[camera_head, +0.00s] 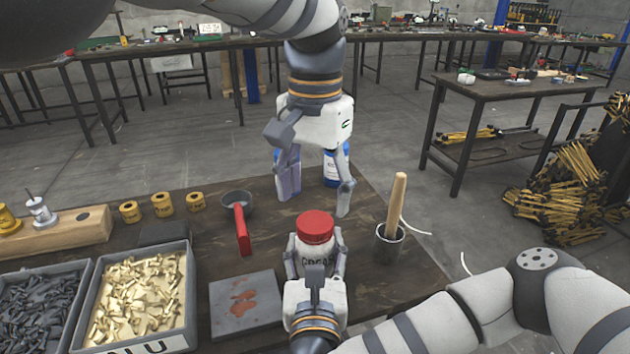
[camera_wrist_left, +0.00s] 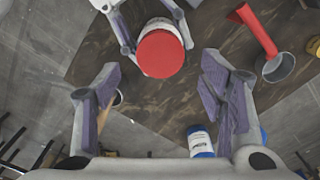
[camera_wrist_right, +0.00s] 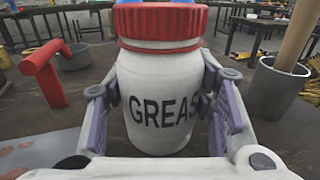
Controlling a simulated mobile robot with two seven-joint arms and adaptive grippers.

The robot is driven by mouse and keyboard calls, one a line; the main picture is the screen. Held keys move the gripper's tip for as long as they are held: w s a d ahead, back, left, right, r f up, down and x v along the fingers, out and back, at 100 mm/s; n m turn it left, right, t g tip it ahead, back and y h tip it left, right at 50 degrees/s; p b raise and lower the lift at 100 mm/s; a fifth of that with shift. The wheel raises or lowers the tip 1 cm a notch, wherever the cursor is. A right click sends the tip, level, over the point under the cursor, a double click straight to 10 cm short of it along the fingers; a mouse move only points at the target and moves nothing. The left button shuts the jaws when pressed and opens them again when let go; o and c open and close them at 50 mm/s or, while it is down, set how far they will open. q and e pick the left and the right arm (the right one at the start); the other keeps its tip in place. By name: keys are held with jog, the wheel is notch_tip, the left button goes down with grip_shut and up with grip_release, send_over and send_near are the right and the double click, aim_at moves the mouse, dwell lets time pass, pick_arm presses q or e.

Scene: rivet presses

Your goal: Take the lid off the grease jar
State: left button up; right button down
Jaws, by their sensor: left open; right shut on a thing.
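The grease jar (camera_wrist_right: 158,100) is white with the black word GREASE on its side and stands upright. Its red ribbed lid (camera_head: 315,227) sits on top of it, and the lid also shows from above in the left wrist view (camera_wrist_left: 160,53). My right gripper (camera_head: 315,262) is shut on the jar's body, one finger on each side below the lid. My left gripper (camera_head: 315,190) is open and empty, above and beyond the jar, with its fingers spread and pointing down. The lid lies outside the space between the left fingers in the left wrist view.
A grey pot with a red handle (camera_head: 242,230) lies left of the jar. A grey cup (camera_head: 389,246) with a wooden handle stands right. Bins of dark and brass parts (camera_head: 189,315) fill the left front.

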aim_at(315, 222)
pick_arm(q)
jog(key=m, duration=0.4)
jog(key=shift+s+d+r, duration=0.15)
jog(key=shift+r, duration=0.05)
jog(key=m, duration=0.4)
jog(key=shift+r, duration=0.35)
jog(key=m, duration=0.3)
jog(key=shift+r, duration=0.4)
jog(key=m, duration=0.3)
jog(key=r+m, duration=0.1)
jog(key=m, duration=0.1)
jog(key=shift+w+r+m, duration=0.1)
jog(key=shift+w+m, duration=0.1)
jog(key=shift+m, duration=0.2)
notch_tip(315, 222, down, 8)
jog(key=shift+r, duration=0.1)
